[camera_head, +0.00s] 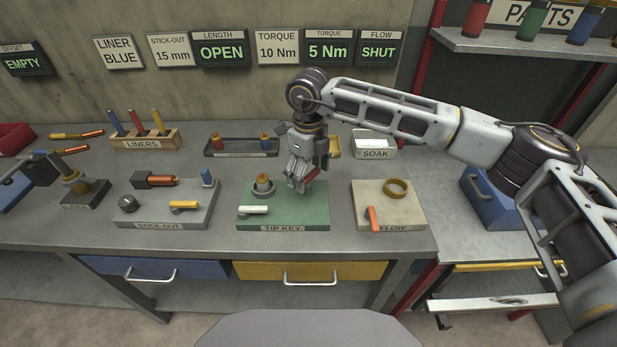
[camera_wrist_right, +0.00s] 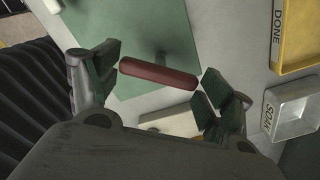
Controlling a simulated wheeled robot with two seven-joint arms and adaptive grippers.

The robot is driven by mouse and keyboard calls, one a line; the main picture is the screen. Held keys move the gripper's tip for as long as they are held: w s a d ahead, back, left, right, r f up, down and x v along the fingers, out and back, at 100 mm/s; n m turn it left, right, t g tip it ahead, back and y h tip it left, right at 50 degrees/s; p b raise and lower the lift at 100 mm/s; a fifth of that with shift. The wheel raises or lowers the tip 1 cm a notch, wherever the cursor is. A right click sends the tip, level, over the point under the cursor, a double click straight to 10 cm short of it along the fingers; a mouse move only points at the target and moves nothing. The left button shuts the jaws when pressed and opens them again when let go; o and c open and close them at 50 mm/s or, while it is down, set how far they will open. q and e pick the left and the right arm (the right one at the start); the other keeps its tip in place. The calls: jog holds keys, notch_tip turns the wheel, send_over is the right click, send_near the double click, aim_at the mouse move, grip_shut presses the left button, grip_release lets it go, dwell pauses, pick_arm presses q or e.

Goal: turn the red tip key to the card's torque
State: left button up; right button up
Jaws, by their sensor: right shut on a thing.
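My right gripper (camera_head: 301,184) is over the right part of the green TIP KEY station (camera_head: 285,222). The key shows in the head view only as a small red part (camera_head: 311,175) beside the fingers. A copper-coloured tip in a grey holder (camera_head: 263,186) stands on the station, left of the gripper. A white lever (camera_head: 253,209) lies in front of it. The TORQUE card (camera_head: 277,48) reads 10 Nm; the TORQUE display (camera_head: 328,50) reads 5 Nm.
The STICK-OUT station (camera_head: 160,212) is to the left and the FLOW station (camera_head: 386,208) to the right. Behind are a dark tray (camera_head: 240,152), the white SOAK tray (camera_head: 374,148) and a yellow tray (camera_wrist_right: 303,50). Bare bench lies between the stations.

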aim_at(309, 176)
jog(key=shift+m+b, duration=0.3)
jog(key=shift+m, duration=0.3)
jog(key=shift+r, duration=0.1)
jog(key=o, duration=1)
jog(key=shift+r, duration=0.8)
pick_arm(q)
jog(key=shift+w+f, duration=0.25)
jog(key=shift+w, duration=0.15)
pick_arm(e)
notch_tip(309, 176, up, 10)
jog(key=shift+r, duration=0.15)
